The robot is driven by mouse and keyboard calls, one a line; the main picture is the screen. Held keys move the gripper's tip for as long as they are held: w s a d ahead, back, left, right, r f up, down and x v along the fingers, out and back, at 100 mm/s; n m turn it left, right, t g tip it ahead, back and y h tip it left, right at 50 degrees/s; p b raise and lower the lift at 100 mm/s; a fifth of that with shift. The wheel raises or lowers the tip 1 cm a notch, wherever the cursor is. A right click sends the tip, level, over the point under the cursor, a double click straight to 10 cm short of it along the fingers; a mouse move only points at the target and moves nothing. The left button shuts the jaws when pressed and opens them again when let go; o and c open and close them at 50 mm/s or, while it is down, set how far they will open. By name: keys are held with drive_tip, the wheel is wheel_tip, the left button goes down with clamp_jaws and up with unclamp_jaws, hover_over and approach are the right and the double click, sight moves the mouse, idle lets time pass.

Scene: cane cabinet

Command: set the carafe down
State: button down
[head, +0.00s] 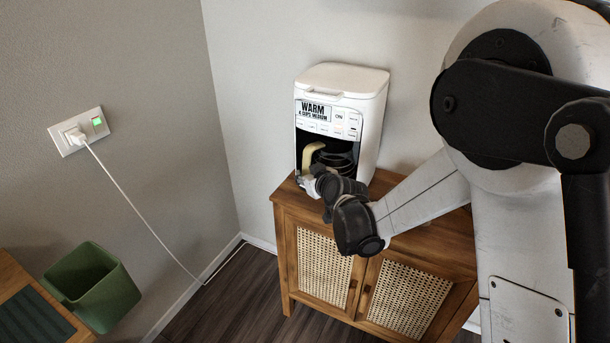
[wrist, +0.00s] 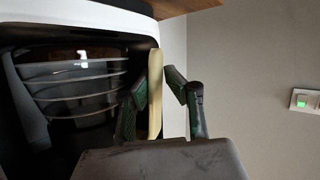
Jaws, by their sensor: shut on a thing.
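The carafe (wrist: 80,90) is a dark glass jug with light bands and a cream handle (wrist: 154,92). It sits inside the bay of the white coffee maker (head: 343,88); in the head view its cream handle (head: 311,155) shows at the bay's left front. My gripper (wrist: 158,88) is at the handle, with one finger on each side of it, and is shut on it. In the head view my gripper (head: 308,182) is partly hidden by my own wrist.
The coffee maker stands on a wooden cabinet (head: 436,240) with cane doors, against the wall. Its display reads "WARM". A wall socket (head: 80,132) with a plug and white cord is at left. A green bin (head: 92,287) stands below, beside a wooden table edge (head: 30,300).

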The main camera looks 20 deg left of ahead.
drive_tip(key=shift+f, duration=0.1)
drive_tip(key=c, duration=1.8)
unclamp_jaws()
drive_tip(key=shift+o, duration=0.2)
drive_tip(key=shift+r, duration=0.25)
drive_tip(key=p+v, duration=0.1)
drive_tip(key=v, duration=1.1)
drive_tip(key=shift+d, duration=0.1)
